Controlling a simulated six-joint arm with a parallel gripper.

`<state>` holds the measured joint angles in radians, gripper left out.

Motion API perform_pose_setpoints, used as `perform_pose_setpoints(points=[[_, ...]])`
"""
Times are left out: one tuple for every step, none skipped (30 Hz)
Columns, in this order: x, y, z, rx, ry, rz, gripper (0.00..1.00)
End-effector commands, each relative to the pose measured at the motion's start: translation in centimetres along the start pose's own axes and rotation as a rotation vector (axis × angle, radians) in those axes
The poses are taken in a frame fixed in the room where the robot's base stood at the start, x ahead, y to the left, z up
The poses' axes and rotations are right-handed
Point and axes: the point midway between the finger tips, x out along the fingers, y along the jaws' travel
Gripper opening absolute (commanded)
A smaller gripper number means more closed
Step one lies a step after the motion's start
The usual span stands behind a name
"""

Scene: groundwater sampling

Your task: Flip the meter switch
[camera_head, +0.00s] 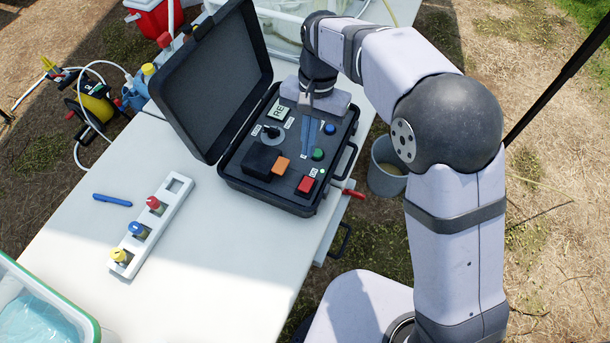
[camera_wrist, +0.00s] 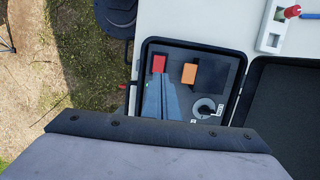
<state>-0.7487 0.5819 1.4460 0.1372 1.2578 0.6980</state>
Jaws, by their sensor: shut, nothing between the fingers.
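The meter is an open black case (camera_head: 232,176) on the white table, with its lid raised at the left. Its panel carries a small display (camera_head: 279,112), a black knob or toggle on a round grey plate (camera_head: 271,140), and blue (camera_head: 330,129), green (camera_head: 318,154) and red (camera_head: 306,185) controls. I cannot tell for sure which is the switch. My gripper (camera_head: 306,156) is shut and empty, pointing down over the panel beside the green control. In the wrist view its fingers (camera_wrist: 160,80) reach just below the red control (camera_wrist: 159,62) and hide part of the panel.
A black block (camera_head: 260,159) and an orange piece (camera_head: 282,166) stand on the panel. A white rack (camera_head: 172,206) with red, blue and yellow-capped vials and a blue pen (camera_head: 112,200) lie left on the table. A grey bucket (camera_head: 385,180) stands beyond the table's right edge.

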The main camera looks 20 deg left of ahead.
Motion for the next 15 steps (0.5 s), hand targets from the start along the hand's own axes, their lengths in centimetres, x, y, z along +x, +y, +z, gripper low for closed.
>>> perform_pose_setpoints(points=[[0.7, 0.1, 0.1, 0.0, -0.003, 0.003, 0.0], [1.2, 0.1, 0.1, 0.0, -0.004, 0.004, 0.0], [1.8, 0.1, 0.1, 0.0, -0.004, 0.004, 0.0], [2.3, 0.1, 0.1, -0.001, -0.004, 0.004, 0.0], [2.9, 0.1, 0.2, -0.001, -0.005, 0.004, 0.0], [3.6, 0.1, 0.2, -0.001, -0.004, 0.004, 0.0], [4.2, 0.1, 0.2, -0.001, -0.005, 0.005, 0.0], [4.7, 0.1, 0.2, -0.002, -0.005, 0.005, 0.0], [5.5, 0.1, 0.2, -0.002, -0.004, 0.005, 0.0], [6.0, 0.1, 0.2, -0.002, -0.004, 0.005, 0.0], [6.5, 0.1, 0.2, -0.002, -0.004, 0.005, 0.0], [7.2, 0.1, 0.1, -0.002, -0.003, 0.004, 0.0], [7.7, 0.1, 0.2, -0.002, -0.004, 0.005, 0.0], [8.2, 0.1, 0.2, -0.001, -0.003, 0.004, 0.0], [8.7, 0.1, 0.1, -0.001, -0.003, 0.004, 0.0]])
